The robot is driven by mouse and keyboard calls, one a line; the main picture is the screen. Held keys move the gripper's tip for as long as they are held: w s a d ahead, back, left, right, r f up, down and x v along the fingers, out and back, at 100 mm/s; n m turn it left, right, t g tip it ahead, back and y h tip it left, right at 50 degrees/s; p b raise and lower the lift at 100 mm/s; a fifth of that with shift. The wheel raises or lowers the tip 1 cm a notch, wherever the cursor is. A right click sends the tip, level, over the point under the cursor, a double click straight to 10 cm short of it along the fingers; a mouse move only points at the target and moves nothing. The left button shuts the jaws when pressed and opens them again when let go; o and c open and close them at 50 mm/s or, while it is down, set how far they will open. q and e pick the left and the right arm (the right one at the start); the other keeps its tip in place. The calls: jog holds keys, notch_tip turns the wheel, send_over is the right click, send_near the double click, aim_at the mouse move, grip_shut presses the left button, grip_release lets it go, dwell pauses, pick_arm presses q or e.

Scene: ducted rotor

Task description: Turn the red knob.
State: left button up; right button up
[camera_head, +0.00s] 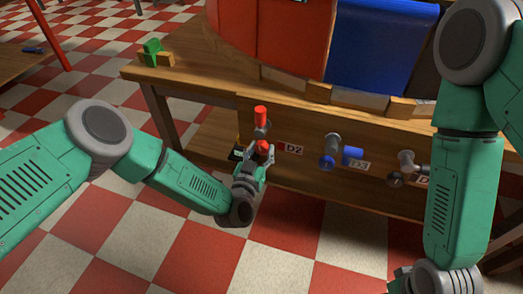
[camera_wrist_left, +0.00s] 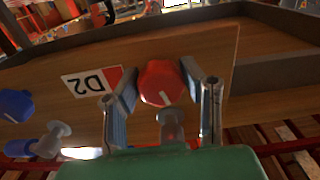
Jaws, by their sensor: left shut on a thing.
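The red knob (camera_head: 261,114) is on the front panel of the wooden table, beside the D2 label. A grey stem shows just below that end.
A blue knob (camera_head: 353,156) and a dark grey knob (camera_head: 396,180) are farther right on the same panel. The table (camera_head: 180,78) carries red and blue panels and a green block (camera_head: 152,48). Checkered floor lies open in front.

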pick_arm(q)
jog(key=n+b, duration=0.1)
jog(key=n, duration=0.5)
jog(key=shift+r, duration=0.1)
jog(key=n+b, duration=0.2)
jog(key=n, duration=0.4)
jog(key=shift+a+n, duration=0.1)
jog(key=shift+n, duration=0.3)
jog(key=o, duration=1.2)
jog(key=shift+a, duration=0.15)
jog(key=shift+c, duration=0.2)
jog(key=shift+s, duration=0.1)
